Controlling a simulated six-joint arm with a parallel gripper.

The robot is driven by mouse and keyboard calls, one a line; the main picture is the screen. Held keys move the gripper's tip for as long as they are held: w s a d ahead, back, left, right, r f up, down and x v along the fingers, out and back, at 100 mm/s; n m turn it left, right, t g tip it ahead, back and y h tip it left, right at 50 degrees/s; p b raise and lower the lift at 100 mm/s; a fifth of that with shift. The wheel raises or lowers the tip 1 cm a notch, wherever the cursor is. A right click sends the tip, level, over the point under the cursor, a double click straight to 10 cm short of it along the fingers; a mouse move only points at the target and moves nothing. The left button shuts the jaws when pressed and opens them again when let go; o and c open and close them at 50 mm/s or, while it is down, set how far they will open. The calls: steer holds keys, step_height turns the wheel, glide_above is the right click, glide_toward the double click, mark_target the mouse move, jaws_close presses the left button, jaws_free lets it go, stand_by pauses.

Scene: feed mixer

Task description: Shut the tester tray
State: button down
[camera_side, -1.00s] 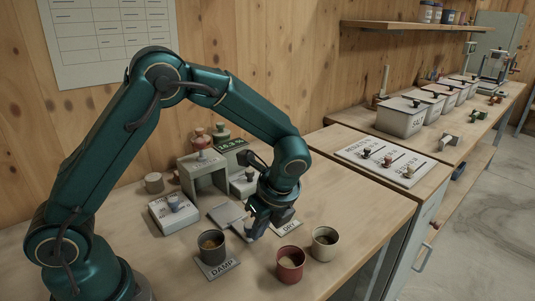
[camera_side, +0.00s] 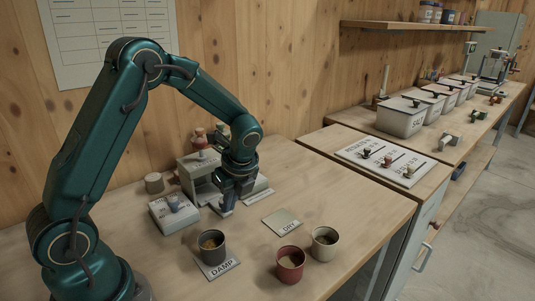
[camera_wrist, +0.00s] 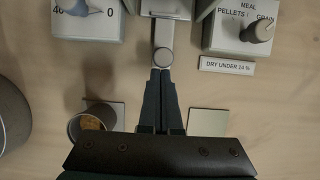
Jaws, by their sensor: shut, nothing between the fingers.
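The grey tester (camera_side: 196,172) stands at the back of the near bench, partly hidden by my arm. In the wrist view the front of its tray (camera_wrist: 166,8) shows at the top, between the tester's two sides. A narrow handle with a round grey knob (camera_wrist: 163,57) sticks out from the tray toward me. My gripper (camera_wrist: 160,72) is shut and empty, its fingertips right at the knob's near side, seemingly touching it. In the side view my gripper (camera_side: 227,208) is low in front of the tester and hides most of the tray.
A white box with a blue dial (camera_side: 174,211) stands left of the tester. A dark cup (camera_side: 212,246) stands on the DAMP card. The DRY card (camera_side: 288,228) is bare. A red cup (camera_side: 290,264) and a cream cup (camera_side: 325,243) stand near the front edge. Open bench lies right.

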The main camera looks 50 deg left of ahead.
steer(key=shift+a, duration=0.15)
steer(key=d, duration=0.4)
steer(key=shift+d, duration=0.4)
step_height(320, 180, up, 14)
steer(key=s+d+t, duration=0.1)
steer(key=s+d, duration=0.1)
steer(key=d, duration=0.1)
steer(key=s+d+f+n+t+h, duration=0.1)
steer(key=s+d+n+t+h, duration=0.3)
steer(key=s+n, duration=0.7)
steer(key=d+n, duration=0.1)
steer(key=n, duration=0.6)
steer(key=shift+t, duration=0.3)
